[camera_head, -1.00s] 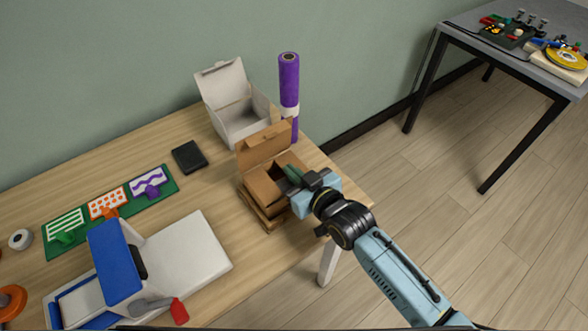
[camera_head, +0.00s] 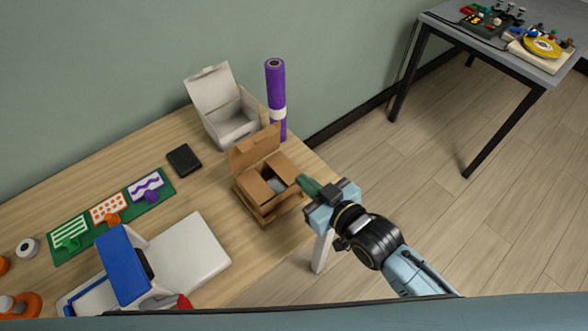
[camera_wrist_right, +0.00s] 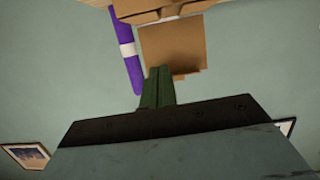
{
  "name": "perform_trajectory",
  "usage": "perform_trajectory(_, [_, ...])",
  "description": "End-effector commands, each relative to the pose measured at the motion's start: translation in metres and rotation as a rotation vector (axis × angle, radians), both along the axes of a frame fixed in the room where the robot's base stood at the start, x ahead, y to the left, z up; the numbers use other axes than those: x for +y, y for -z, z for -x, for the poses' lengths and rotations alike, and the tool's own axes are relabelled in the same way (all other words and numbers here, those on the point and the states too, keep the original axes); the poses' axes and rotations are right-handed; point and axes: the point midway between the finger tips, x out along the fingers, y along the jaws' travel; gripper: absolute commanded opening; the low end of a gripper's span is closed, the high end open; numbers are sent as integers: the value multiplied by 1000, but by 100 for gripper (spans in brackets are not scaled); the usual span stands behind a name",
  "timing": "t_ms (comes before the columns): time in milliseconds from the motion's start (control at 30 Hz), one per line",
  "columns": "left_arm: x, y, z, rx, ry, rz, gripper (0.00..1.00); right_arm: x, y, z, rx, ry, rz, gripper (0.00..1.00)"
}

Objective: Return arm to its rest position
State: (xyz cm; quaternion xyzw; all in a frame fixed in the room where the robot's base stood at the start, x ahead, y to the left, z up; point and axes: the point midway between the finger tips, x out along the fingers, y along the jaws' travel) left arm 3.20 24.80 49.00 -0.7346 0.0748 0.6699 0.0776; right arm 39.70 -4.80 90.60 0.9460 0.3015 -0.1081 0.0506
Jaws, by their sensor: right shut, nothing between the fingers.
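My right gripper (camera_head: 306,184) is shut and empty, with its green fingertips at the right side of the open brown cardboard box (camera_head: 254,189). Its fingers also show pressed together in the right wrist view (camera_wrist_right: 158,87), with the brown box flap (camera_wrist_right: 172,48) beyond them. The right arm comes in from the lower right of the head view, past the table's right edge. A greyish item lies partly hidden inside the brown box. My left gripper is in neither view.
On the wooden table (camera_head: 130,185) stand an open white box (camera_head: 232,127), a purple roll (camera_head: 275,85), a black pad (camera_head: 184,158), a green mat (camera_head: 70,254) and a blue-and-white machine (camera_head: 122,268). A grey table (camera_head: 535,72) stands at upper right, with open floor between.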

Motion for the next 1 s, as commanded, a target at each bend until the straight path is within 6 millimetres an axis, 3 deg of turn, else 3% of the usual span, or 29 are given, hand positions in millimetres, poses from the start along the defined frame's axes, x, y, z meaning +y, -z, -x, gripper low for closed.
perform_trajectory(267, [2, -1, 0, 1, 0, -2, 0, -6, -3, 9, 3, 1, 1, 0])
perform_trajectory(433, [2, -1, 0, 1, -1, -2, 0, -18, 1, 17, 93, 47, 46, 0])
perform_trajectory(567, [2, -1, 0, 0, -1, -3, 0, -45, 9, 36, 257, 129, 125, 0])
perform_trajectory(800, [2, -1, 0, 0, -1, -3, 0, -107, 21, 92, 579, 284, 268, 0])
perform_trajectory(1000, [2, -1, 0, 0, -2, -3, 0, -141, 21, 134, 762, 366, 336, 0])
